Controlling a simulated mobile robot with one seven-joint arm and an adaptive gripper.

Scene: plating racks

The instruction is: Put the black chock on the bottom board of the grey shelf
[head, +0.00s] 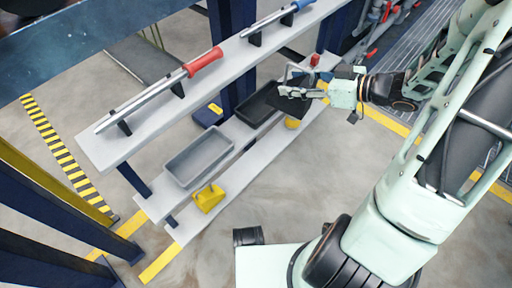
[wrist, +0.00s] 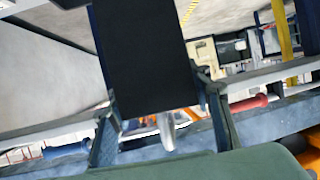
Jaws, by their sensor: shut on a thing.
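The black chock (wrist: 145,55) fills the upper middle of the wrist view as a plain dark block. My gripper (wrist: 160,115) is shut on it, with one finger at each side. In the head view my gripper (head: 300,82) is at the upper middle, and the chock (head: 292,103) shows as a dark shape just below its fingers. The grey shelf's lower board (head: 180,232) runs diagonally from lower left to upper right. The gripper and chock appear over its far right part. I cannot tell their exact height above it.
A grey bin (head: 199,157), a black tray (head: 262,103), a yellow chock-like piece (head: 209,198) and a yellow round thing (head: 292,123) are on or by the lower boards. The upper board (head: 105,150) above carries red-handled (head: 203,62) and blue-handled tools. A bare stretch of lower board shows between the yellow things.

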